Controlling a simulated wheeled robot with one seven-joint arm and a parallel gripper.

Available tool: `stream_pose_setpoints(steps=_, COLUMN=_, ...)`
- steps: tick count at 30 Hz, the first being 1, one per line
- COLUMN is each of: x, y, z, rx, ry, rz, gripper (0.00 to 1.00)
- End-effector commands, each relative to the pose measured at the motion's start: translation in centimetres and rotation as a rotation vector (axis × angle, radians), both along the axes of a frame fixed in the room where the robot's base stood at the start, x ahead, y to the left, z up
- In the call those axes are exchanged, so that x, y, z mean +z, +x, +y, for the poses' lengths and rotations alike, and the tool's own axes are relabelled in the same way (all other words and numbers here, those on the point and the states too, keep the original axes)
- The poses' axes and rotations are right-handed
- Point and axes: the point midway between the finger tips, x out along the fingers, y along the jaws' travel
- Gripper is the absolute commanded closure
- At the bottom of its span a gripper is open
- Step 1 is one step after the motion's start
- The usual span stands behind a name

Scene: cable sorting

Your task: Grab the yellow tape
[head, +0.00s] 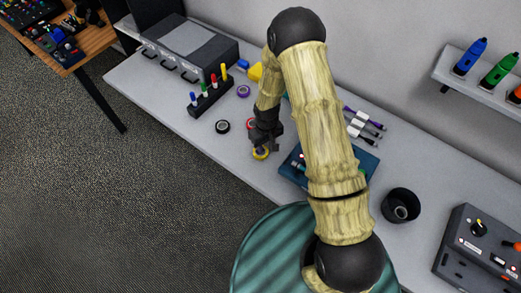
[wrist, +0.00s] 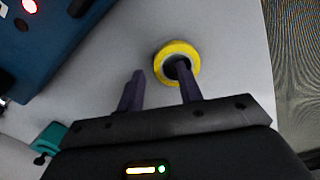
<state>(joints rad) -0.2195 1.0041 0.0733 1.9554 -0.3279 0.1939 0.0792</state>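The yellow tape (head: 261,153) is a small ring lying on the grey-white table near its front edge. It also shows in the wrist view (wrist: 163,54), flat, with a dark centre. My gripper (head: 264,143) is low over the table at the tape. In the wrist view its two dark fingers (wrist: 157,74) are spread apart. The right finger overlaps the hole of the ring; the left finger lies outside the ring, to its left. Whether the fingers touch the tape or hover above it cannot be told. Nothing is visibly held.
A black tape (head: 222,127) and a purple tape (head: 243,91) lie left of my gripper; a red one (head: 251,124) is partly hidden behind it. A blue box (head: 359,172) sits close on the right. A rack of coloured pens (head: 210,96) stands further left.

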Motion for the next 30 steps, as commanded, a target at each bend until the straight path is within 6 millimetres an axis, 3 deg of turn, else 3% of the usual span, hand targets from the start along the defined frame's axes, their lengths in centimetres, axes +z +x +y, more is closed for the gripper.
stream_pose_setpoints(steps=5, x=-1.08, y=-0.05, z=0.03, rx=0.001, ry=0.000, rz=0.001, gripper=0.64)
stream_pose_setpoints(steps=20, x=-1.10, y=-0.02, z=0.02, rx=0.001, ry=0.000, rz=-0.001, gripper=0.64)
stream_pose_setpoints(steps=26, x=-1.10, y=-0.02, z=0.02, rx=0.001, ry=0.000, rz=-0.001, gripper=1.00)
stream_pose_setpoints(steps=30, x=-1.09, y=-0.02, z=0.03, rx=0.001, ry=0.000, rz=-0.001, gripper=1.00)
